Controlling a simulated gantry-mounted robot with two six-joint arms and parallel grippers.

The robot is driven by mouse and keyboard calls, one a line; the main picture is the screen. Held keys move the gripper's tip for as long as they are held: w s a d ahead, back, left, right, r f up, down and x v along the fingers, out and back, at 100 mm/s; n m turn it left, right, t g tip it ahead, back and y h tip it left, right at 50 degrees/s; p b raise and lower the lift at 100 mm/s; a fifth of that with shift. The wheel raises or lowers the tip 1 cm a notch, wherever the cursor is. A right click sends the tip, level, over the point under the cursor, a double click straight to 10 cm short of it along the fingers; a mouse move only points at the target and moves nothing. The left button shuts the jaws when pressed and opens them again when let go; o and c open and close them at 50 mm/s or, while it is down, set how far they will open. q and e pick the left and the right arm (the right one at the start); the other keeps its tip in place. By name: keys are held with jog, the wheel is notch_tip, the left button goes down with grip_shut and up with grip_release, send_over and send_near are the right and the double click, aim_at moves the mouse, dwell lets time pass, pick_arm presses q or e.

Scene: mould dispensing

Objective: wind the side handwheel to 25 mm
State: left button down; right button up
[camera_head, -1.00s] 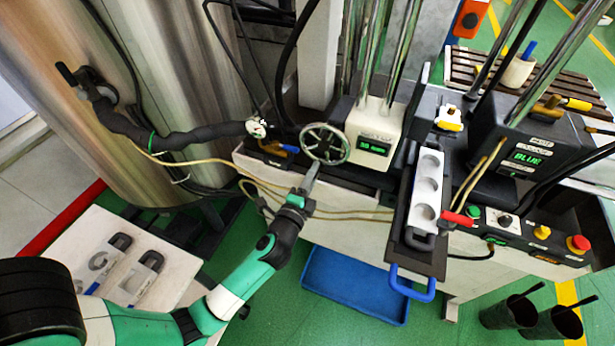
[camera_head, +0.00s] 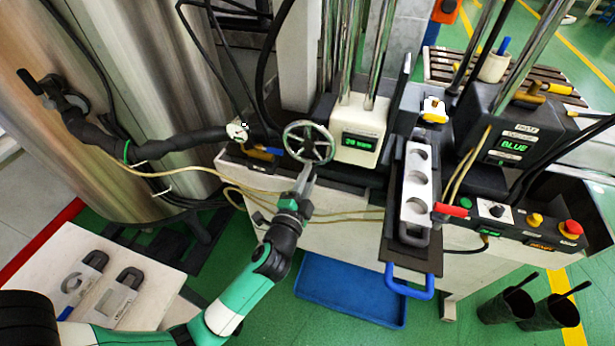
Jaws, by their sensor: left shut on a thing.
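The side handwheel (camera_head: 308,143) is a round metal wheel with spokes on the front of the machine. Beside it, a cream housing carries a small display (camera_head: 360,141) with green digits; they are small and seem to read 28 mm. My left gripper (camera_head: 306,172) comes up from below and is shut on the lower rim of the handwheel. Its fingertips hide a bit of the rim there. My right gripper is not in this view.
A white mould with round cavities (camera_head: 417,190) lies on a dark slide with a blue handle (camera_head: 409,283). A control panel (camera_head: 512,222) stands right. Hoses and cables run left of the wheel. A blue tray (camera_head: 350,290) lies below; a side table (camera_head: 60,238) stands left.

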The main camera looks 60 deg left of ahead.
pick_arm(q)
jog(key=c, duration=0.7)
grip_release()
jog(key=v, duration=1.1)
jog(key=shift+s+d, duration=0.2)
jog(key=shift+s, duration=0.05)
